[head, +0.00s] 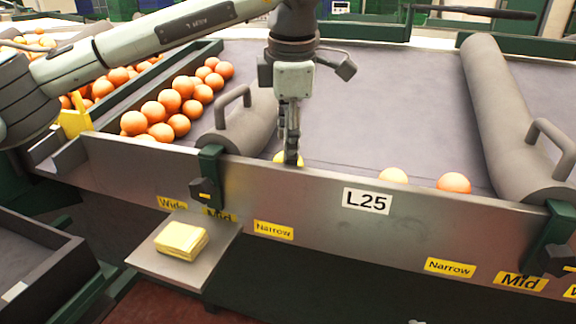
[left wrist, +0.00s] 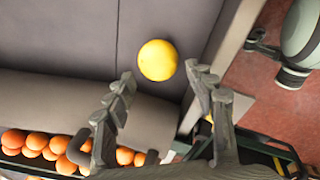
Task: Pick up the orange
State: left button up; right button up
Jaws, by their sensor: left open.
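A yellow-orange fruit (left wrist: 158,60) lies on the grey sorting table (head: 390,100), close to its front wall. In the head view only a small part of this fruit (head: 280,158) shows, behind and beside my left gripper (head: 290,155). In the left wrist view my left gripper (left wrist: 160,85) is open, with the fruit just beyond and between its fingertips. I cannot tell whether the fingers touch it. Two more fruits lie along the front wall to the right, a pale orange one (head: 393,175) and a deeper orange one (head: 454,183). My right gripper is not in view.
A grey padded roll with a handle (head: 240,122) lies left of the gripper; another roll (head: 500,110) bounds the right. Many oranges (head: 172,100) fill the left lane. The metal front wall (head: 320,190) carries labels. A small shelf holds yellow cards (head: 181,240).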

pick_arm(q)
jog(key=x, duration=0.5)
jog(key=shift+w+d, duration=0.15)
jog(key=shift+r, duration=0.1)
jog(key=c, duration=0.9)
